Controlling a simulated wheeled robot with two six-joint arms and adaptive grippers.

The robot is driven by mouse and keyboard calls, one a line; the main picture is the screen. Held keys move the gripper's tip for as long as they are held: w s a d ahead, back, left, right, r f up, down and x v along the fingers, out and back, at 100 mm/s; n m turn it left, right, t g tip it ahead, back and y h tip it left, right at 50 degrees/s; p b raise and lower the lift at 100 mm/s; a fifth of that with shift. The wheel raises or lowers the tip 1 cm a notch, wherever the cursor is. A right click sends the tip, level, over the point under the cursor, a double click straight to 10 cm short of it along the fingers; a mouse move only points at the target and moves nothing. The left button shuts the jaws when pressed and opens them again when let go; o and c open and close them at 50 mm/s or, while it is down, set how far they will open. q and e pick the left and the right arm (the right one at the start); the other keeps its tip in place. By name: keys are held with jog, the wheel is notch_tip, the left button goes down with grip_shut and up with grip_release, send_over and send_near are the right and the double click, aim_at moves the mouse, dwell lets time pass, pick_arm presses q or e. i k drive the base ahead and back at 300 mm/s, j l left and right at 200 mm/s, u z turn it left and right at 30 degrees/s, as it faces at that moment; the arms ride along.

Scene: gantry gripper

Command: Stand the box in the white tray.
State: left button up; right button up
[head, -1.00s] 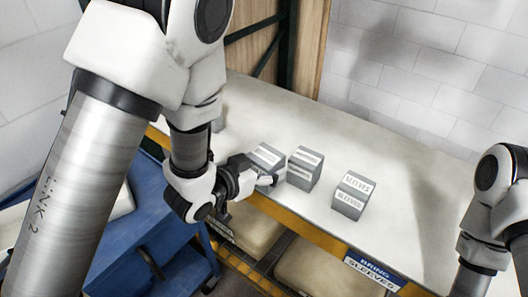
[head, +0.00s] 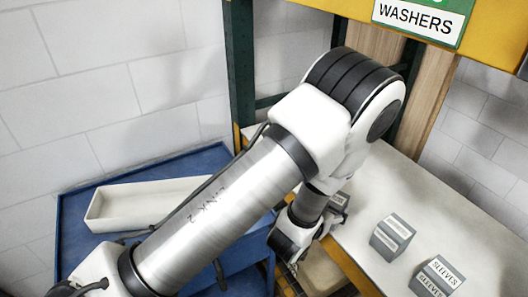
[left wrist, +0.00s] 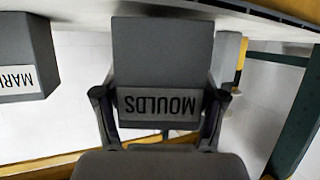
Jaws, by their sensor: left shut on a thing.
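The grey box labelled MOULDS (left wrist: 160,60) fills the middle of the left wrist view, its lettering upside down there. My left gripper (left wrist: 160,97) is shut on it, one finger on each side. In the head view the box (head: 340,201) shows only in part behind my left gripper (head: 326,222), at the table's near edge. I cannot tell whether it touches the table. The white tray (head: 110,223) is long, shallow and empty, on the blue cart at the left. My right gripper is not in view.
Two other grey boxes stand on the pale table: a middle one (head: 392,237) and one labelled SLEEVES (head: 438,277). A neighbouring box (left wrist: 22,60) shows at left in the wrist view. The blue cart (head: 75,240) stands left of the table. A dark green post (head: 240,70) rises behind.

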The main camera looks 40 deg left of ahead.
aim_at(151, 202)
jog(key=i+j+u, duration=0.1)
jog(key=u, duration=0.35)
jog(key=i+j+u, duration=0.1)
jog(key=u, duration=0.3)
jog(key=i+j+u, duration=0.1)
jog(key=u, duration=0.35)
jog(key=i+u, duration=0.15)
jog(key=u, duration=0.3)
